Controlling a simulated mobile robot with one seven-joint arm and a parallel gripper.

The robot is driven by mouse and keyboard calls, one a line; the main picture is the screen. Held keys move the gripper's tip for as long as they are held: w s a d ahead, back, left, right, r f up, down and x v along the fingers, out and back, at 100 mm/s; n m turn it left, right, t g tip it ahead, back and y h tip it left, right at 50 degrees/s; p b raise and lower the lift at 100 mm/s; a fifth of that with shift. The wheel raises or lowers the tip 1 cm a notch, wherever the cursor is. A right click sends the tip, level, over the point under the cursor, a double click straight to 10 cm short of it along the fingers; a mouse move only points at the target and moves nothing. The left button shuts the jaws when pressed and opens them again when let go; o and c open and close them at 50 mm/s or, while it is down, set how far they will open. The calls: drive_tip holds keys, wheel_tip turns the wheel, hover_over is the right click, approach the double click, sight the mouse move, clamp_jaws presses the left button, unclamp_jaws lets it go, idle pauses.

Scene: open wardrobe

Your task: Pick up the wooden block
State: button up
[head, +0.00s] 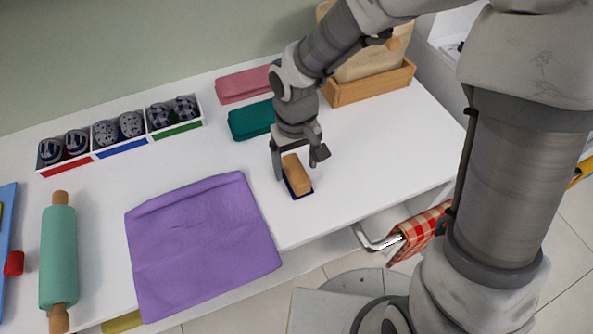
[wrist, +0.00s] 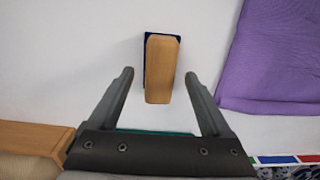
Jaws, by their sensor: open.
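The wooden block (head: 296,173) is a tan, oblong piece on a dark blue base, resting on the white surface. In the wrist view the wooden block (wrist: 161,70) stands upright in the picture, its near end between my fingertips and the rest beyond them. My gripper (head: 299,163) is open and over the block, with one finger on each side. In the wrist view my gripper (wrist: 160,75) shows clear gaps between both fingers and the block. I cannot tell how far above the surface the fingertips are.
A purple cloth (head: 203,243) lies to the left of the block. A teal folded cloth (head: 252,120) and a pink one (head: 243,85) lie behind. A wooden crate (head: 368,87) stands at the back right. A green rolling pin (head: 58,258) lies far left. The surface right of the block is clear.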

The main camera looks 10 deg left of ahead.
wheel_tip(320, 180, down, 2)
drive_tip(key=shift+f, duration=0.2)
clamp_jaws()
idle(0.4)
